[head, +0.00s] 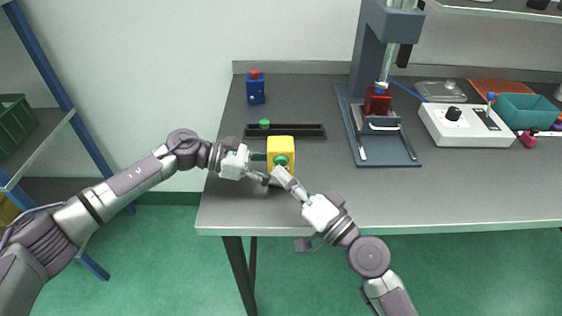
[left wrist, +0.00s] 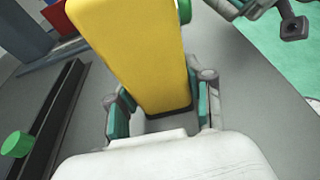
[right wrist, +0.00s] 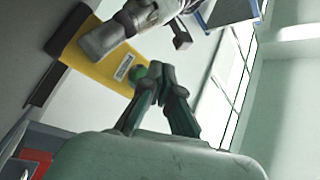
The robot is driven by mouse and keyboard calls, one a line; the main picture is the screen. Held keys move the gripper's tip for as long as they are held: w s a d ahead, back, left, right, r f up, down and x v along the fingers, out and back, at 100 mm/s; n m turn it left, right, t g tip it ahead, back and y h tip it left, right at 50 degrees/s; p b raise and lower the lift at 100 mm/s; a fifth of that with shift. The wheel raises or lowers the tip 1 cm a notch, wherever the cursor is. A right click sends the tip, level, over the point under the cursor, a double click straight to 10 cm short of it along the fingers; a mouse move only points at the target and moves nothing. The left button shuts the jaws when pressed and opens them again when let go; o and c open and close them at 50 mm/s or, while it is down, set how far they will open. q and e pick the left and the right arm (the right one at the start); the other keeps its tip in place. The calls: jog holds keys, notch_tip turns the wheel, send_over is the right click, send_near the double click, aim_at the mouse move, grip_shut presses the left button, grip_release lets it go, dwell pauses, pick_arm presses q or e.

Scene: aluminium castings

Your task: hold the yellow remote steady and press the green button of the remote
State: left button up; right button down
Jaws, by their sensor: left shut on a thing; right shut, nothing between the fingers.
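The yellow remote (head: 280,143) is held upright near the table's front left edge. Its green button (head: 281,160) is on the side facing me; it also shows in the right wrist view (right wrist: 139,72), near a barcode label. My left gripper (head: 262,168) is shut on the remote from the left, its fingers on either side of the yellow body (left wrist: 135,50) in the left wrist view. My right gripper (right wrist: 162,70) is shut and empty, its fingertips right beside the green button. I cannot tell whether they touch it. In the head view the right gripper hides the remote's lower part.
A black narrow tray (head: 300,131) with a green knob (head: 264,123) lies behind the remote. A blue box with a red top (head: 255,92) stands farther back. A press (head: 375,135) and a white control box (head: 465,126) stand to the right. The front right table is clear.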

jog(key=shift+s, duration=0.15)
jog(key=shift+s, duration=2.55)
pick_arm(q)
jog(key=o, duration=0.9)
jog(key=shift+o, duration=0.2)
jog(key=shift+a, duration=0.15)
pick_arm(e)
jog(key=shift+d, duration=0.1)
